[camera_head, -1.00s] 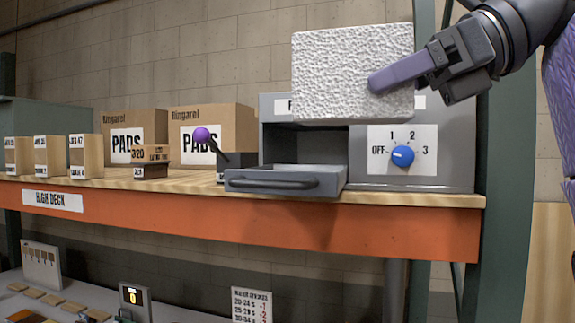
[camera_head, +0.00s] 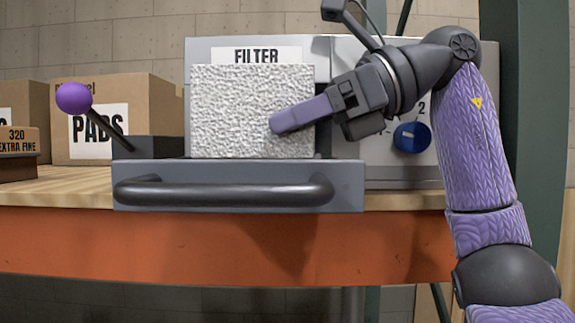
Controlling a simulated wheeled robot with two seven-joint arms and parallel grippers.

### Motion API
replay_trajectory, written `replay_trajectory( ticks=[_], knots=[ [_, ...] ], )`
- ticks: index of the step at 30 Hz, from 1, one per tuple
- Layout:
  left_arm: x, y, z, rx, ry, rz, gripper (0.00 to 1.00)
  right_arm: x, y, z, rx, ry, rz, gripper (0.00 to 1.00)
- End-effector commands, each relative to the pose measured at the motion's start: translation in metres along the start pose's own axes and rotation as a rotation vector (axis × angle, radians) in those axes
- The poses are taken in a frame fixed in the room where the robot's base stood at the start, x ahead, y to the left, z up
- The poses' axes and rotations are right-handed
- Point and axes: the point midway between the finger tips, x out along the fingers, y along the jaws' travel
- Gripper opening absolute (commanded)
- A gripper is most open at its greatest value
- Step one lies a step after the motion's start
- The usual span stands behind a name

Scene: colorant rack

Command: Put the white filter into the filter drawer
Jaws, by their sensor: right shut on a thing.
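The white filter (camera_head: 235,105) is a rough, block-like slab held upright in the head view. My right gripper (camera_head: 285,120) is shut on its right side, with one purple finger across its near face. The filter drawer (camera_head: 345,172) is pulled out, with a dark bar handle (camera_head: 225,190) on its grey front. The filter stands right above or behind the drawer's front panel. Its lower edge meets the panel's top edge in the picture, so I cannot tell whether it touches the drawer floor. The drawer's inside is hidden. My left gripper is not in view.
The grey machine (camera_head: 330,50) has a FILTER label (camera_head: 256,55) and a blue knob (camera_head: 411,137), partly behind my right arm. A lever with a purple ball (camera_head: 74,98) stands left of the drawer. Cardboard boxes (camera_head: 140,90) sit farther left on the wooden shelf (camera_head: 75,188). A green post (camera_head: 540,110) is at right.

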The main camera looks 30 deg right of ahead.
Motion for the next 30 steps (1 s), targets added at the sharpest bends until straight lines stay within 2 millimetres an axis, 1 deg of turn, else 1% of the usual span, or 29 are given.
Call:
replay_trajectory(
  ticks=[1, 3, 7, 14, 15, 16, 17, 23, 25, 26, 28, 30],
  knots=[
    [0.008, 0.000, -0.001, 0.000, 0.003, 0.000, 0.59, 0.006, -0.001, -0.014, 0.001, 0.003, -0.001, 0.30],
    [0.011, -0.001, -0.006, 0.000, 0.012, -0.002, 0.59, 0.009, 0.000, -0.021, 0.000, 0.001, -0.001, 0.30],
    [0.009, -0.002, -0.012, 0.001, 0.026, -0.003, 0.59, 0.009, 0.000, -0.022, 0.000, -0.001, 0.000, 0.30],
    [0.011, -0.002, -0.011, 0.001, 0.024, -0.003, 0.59, 0.010, 0.000, -0.025, -0.001, 0.000, 0.000, 0.30],
    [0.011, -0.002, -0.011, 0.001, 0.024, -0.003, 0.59, 0.010, 0.000, -0.024, -0.001, 0.000, 0.000, 0.92],
    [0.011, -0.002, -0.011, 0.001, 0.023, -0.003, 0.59, 0.010, 0.000, -0.024, -0.001, 0.000, 0.000, 0.98],
    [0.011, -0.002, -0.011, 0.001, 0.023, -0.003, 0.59, 0.010, 0.000, -0.024, -0.001, 0.000, 0.000, 1.00],
    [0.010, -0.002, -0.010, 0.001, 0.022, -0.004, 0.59, 0.009, 0.000, -0.023, -0.001, 0.000, 0.000, 1.00],
    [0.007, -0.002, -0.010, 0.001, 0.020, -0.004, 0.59, 0.005, 0.000, -0.019, 0.000, -0.001, -0.001, 1.00],
    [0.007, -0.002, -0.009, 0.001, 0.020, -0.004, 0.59, 0.001, 0.000, -0.020, 0.000, -0.002, -0.002, 1.00],
    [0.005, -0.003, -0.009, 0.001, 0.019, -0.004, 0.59, -0.016, 0.000, -0.019, 0.001, -0.003, -0.004, 1.00],
    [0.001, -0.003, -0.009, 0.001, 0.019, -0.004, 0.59, -0.038, 0.000, -0.018, 0.001, -0.005, -0.004, 1.00]
  ],
)
